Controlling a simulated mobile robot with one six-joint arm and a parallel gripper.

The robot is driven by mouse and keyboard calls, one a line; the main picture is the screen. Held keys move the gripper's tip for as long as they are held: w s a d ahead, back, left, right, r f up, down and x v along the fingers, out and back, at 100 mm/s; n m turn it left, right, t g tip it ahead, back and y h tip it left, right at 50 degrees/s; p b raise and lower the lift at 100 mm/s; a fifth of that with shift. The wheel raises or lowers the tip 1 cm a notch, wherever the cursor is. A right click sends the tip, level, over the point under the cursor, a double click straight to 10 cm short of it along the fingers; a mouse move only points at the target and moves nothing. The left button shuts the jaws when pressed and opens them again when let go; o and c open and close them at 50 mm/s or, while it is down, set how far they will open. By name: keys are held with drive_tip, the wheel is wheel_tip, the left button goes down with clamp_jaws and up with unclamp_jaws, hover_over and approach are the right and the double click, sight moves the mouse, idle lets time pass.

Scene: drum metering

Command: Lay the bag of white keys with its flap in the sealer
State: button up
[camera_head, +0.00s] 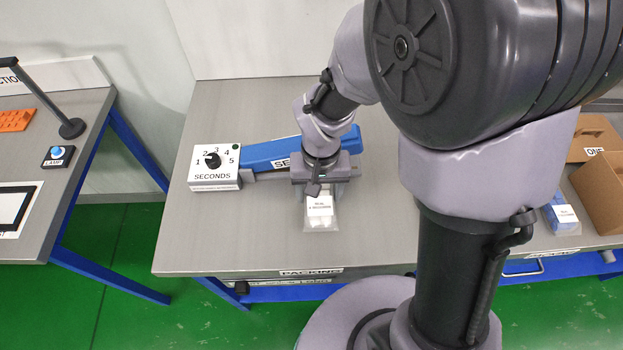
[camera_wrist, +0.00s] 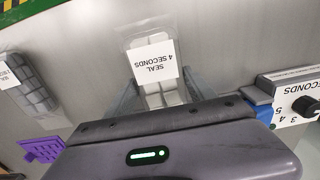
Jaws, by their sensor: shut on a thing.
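The bag of white keys (camera_head: 319,222) is a clear bag with a white label, over the bench in front of the sealer. In the wrist view its label (camera_wrist: 155,63) reads "SEAL 4 SECONDS", upside down. My gripper (camera_head: 318,188) is shut on the bag, with the grey fingers either side of it in the wrist view (camera_wrist: 160,98). The sealer (camera_head: 272,154) has a long blue arm, partly hidden behind my wrist. I cannot tell where the flap lies relative to the sealer's jaw, or whether the bag touches the bench.
A seconds dial box (camera_head: 214,179) stands left of the sealer. A bag of blue items (camera_head: 561,214) and an open carton (camera_head: 598,190) are at the right. The wrist view shows a bag of dark keys (camera_wrist: 32,88) and a purple part (camera_wrist: 42,149). The bench's front left is clear.

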drive_tip(key=f, duration=0.1)
drive_tip(key=a+f+b, duration=0.1)
drive_tip(key=w+f+b, duration=0.1)
drive_tip(key=f, duration=0.1)
drive_tip(key=shift+a, duration=0.15)
drive_tip(key=shift+r, duration=0.25)
drive_tip(key=shift+f, duration=0.15)
drive_tip(key=o, duration=1.6)
